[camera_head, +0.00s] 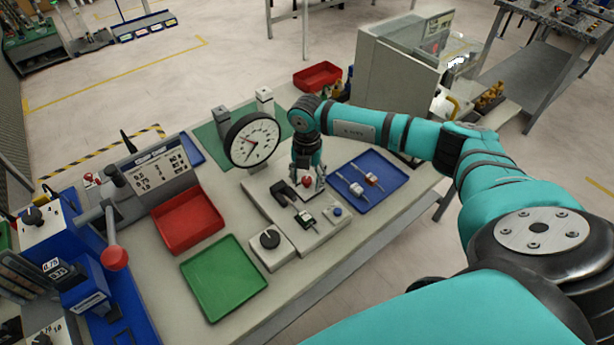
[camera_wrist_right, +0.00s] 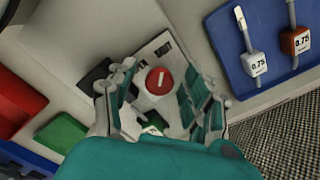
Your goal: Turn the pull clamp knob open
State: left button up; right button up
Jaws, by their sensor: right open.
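A round red knob (camera_head: 307,182) with a white bar sits on the grey clamp fixture (camera_head: 322,233) in the middle of the table. In the right wrist view the knob (camera_wrist_right: 160,81) lies between my spread fingers, and its white bar points roughly up and down the picture. My right gripper (camera_head: 308,186) points down over the fixture around the knob. In the right wrist view the gripper (camera_wrist_right: 165,98) is open, with gaps on both sides of the knob. A black clamp block (camera_head: 283,190) stands just left of the knob. My left gripper is not in view.
A round dial gauge (camera_head: 252,140) stands behind the fixture. A blue tray (camera_head: 368,181) with tagged parts lies to the right. A red tray (camera_head: 187,221) and a green tray (camera_head: 223,278) lie to the left. A black rotary knob (camera_head: 269,239) sits on a front box.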

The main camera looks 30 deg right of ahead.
jog(key=shift+c, duration=0.2)
grip_shut()
